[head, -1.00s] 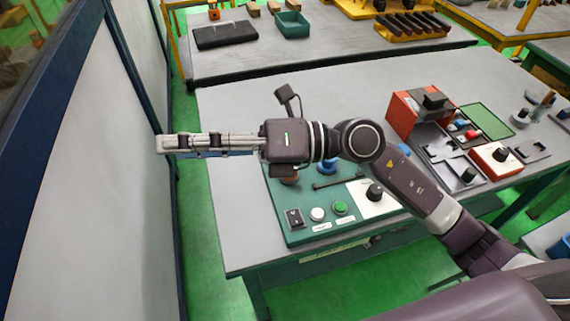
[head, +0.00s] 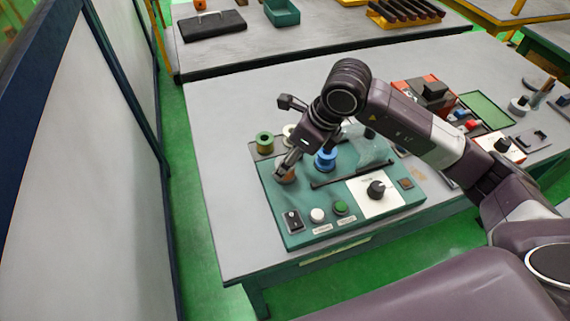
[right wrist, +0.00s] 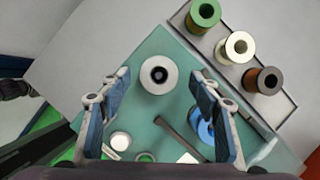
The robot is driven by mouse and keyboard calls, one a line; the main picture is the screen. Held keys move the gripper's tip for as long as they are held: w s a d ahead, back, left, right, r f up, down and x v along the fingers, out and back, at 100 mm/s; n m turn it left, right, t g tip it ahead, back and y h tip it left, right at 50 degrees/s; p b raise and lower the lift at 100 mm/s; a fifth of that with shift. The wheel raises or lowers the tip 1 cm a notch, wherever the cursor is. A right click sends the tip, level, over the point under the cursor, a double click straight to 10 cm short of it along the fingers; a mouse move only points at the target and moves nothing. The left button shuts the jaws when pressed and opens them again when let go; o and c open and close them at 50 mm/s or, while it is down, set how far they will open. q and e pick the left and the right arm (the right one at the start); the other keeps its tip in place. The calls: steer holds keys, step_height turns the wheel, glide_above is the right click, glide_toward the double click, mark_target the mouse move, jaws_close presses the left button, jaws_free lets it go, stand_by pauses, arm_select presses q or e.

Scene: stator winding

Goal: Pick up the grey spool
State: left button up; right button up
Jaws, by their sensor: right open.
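The grey spool (right wrist: 158,74) has a dark centre and stands on the green control panel, seen from above in the right wrist view. My right gripper (right wrist: 163,100) is open and empty, its two fingers apart to the left and right, with the spool appearing ahead of the gap between them. In the head view my right gripper (head: 284,169) points down over the left back part of the green panel (head: 265,195). It covers much of the spool there, so I cannot tell the exact gap. My left gripper is not in view.
A tray (right wrist: 223,50) holds a green spool (right wrist: 204,13), a white spool (right wrist: 239,46) and a copper-brown spool (right wrist: 262,80). A blue spool (head: 326,158) stands close to the right of the gripper. A black bar (head: 338,177), knob (head: 376,188) and buttons are on the panel.

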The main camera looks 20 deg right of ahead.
steer(key=shift+x, duration=1.45)
steer(key=shift+s, duration=0.1)
steer(key=shift+c, duration=0.6)
steer(key=c, duration=1.1)
steer(key=shift+r, duration=0.15)
